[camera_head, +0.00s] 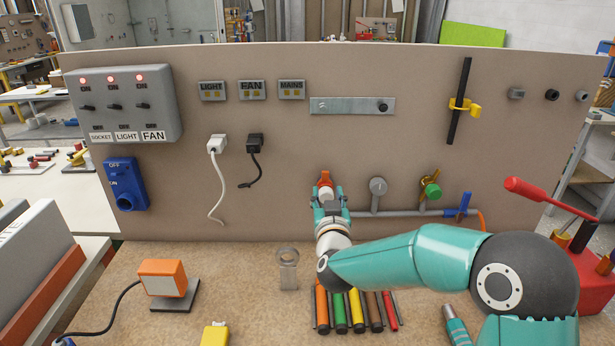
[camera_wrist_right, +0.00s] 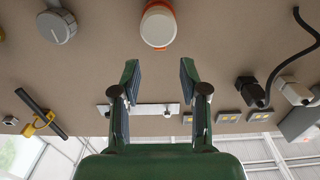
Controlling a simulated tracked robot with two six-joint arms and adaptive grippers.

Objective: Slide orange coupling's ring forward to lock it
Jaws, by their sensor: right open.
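The orange coupling (camera_head: 325,186) sits low on the upright panel, at the left end of a grey pipe (camera_head: 405,213). In the right wrist view the coupling (camera_wrist_right: 158,25) shows a pale round front face with an orange rim. My right gripper (camera_head: 329,193) is in front of the coupling and partly hides its lower part. In the right wrist view the gripper (camera_wrist_right: 160,68) is open and empty. Its two fingertips point toward the coupling, with a visible gap in the picture; I cannot tell the depth. My left gripper is not in view.
A grey round knob (camera_head: 378,187), a green-handled valve (camera_head: 432,191) and a blue valve (camera_head: 458,206) are right of the coupling. Coloured rods (camera_head: 341,312) lie on the bench below my right arm. A grey ring stand (camera_head: 288,268) is just left. A red-handled device (camera_head: 583,270) stands right.

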